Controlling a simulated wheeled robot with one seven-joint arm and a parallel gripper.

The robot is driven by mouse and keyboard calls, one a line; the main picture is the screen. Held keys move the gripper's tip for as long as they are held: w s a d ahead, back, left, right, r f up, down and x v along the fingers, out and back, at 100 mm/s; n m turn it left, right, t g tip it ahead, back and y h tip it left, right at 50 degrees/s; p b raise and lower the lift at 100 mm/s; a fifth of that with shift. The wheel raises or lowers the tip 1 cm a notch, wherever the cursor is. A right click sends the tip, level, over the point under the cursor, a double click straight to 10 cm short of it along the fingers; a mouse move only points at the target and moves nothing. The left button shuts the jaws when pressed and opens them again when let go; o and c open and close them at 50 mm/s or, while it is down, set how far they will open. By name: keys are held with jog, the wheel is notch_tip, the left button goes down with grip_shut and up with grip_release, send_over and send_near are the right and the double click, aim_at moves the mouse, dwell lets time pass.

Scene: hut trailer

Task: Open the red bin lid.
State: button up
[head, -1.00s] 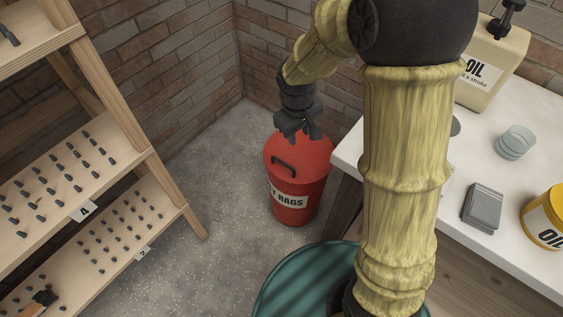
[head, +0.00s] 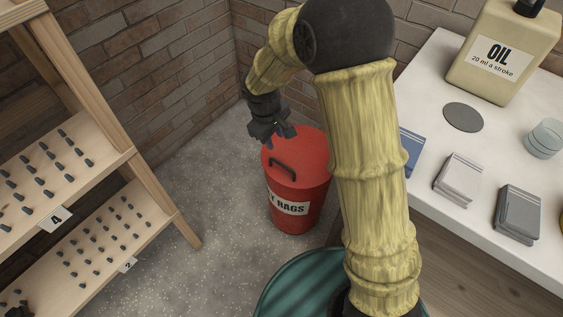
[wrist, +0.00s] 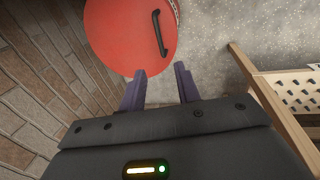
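The red bin (head: 296,200) stands on the floor by the brick corner, with a white label reading "RAGS" in part. Its red lid (head: 308,152) is down on the bin and has a black bar handle (head: 282,167). In the wrist view the round lid (wrist: 118,38) fills the upper left, with the handle (wrist: 160,33) near its right side. My gripper (head: 272,136) is just above the lid's back left edge, apart from the handle. In the wrist view its two fingers (wrist: 160,88) are spread with nothing between them.
A wooden rack (head: 150,190) with pegged shelves stands at left. A white worktop (head: 425,110) at right holds an oil can (head: 495,60), a grey disc (head: 463,117), a glass (head: 545,138) and stacked cards or tiles (head: 518,212). Speckled floor is clear between rack and bin.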

aim_at(282, 165)
jog(key=w+f+b, duration=0.1)
jog(key=f, duration=0.4)
jog(key=d+f+b, duration=0.1)
jog(key=f, duration=0.4)
jog(key=w+d+f+b, duration=0.1)
jog(key=f+b, duration=0.1)
jog(key=f, duration=0.3)
jog(key=shift+w+f, duration=0.35)
jog(key=shift+a, duration=0.1)
grip_shut()
